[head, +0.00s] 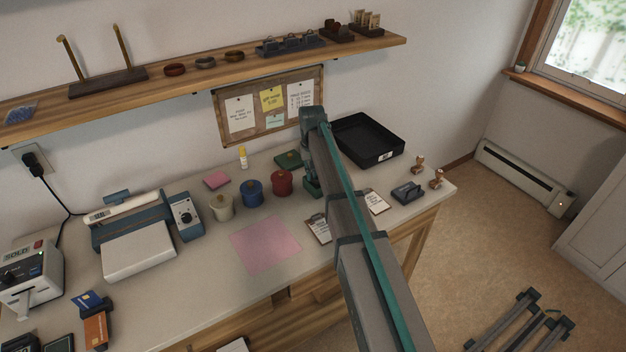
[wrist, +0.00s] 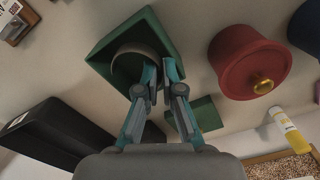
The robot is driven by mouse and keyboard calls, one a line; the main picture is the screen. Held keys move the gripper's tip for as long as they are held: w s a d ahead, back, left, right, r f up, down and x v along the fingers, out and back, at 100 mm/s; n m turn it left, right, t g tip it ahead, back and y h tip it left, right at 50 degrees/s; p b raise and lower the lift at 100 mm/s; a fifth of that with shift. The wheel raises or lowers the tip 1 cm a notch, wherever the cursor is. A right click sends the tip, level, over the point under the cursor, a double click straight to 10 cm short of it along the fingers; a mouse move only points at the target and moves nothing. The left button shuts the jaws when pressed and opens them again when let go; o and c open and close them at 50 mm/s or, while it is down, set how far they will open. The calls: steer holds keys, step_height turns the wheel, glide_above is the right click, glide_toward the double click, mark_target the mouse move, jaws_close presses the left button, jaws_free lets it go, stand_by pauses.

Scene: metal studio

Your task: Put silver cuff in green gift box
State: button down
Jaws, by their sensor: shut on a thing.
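The green gift box (wrist: 103,54) is open in the wrist view, its square rim facing me. The silver cuff (wrist: 124,53), a dark grey round band, is at the box's opening; I cannot tell whether it touches the bottom. My gripper (wrist: 160,68) is shut on the near edge of the cuff, with its fingertips over the box. In the head view the box (head: 313,188) shows partly below my gripper at the back of the counter, and my arm hides the cuff. A flat green piece (head: 288,159), perhaps the box's lid, lies just behind; it also shows in the wrist view (wrist: 194,118).
A red pot (head: 281,182), a blue pot (head: 253,191) and a cream pot (head: 221,206) stand left of the box. A black tray (head: 371,146) is to its right. A shelf (head: 205,74) hangs above. A pink sheet (head: 265,244) lies in front.

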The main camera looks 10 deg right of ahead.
mark_target(313, 181)
steer(key=shift+w+d+f, duration=0.2)
steer(key=shift+w+f, duration=0.05)
steer(key=shift+f, duration=0.1)
steer(key=shift+d+f+p, duration=0.1)
steer(key=shift+f+p, duration=0.6)
steer(key=shift+f, duration=1)
steer(key=shift+f, duration=0.15)
steer(key=c, duration=1.6)
jaws_free()
step_height(313, 181, up, 12)
steer(key=b, duration=0.2)
steer(key=shift+r+b, duration=0.2)
steer(key=shift+b, duration=0.1)
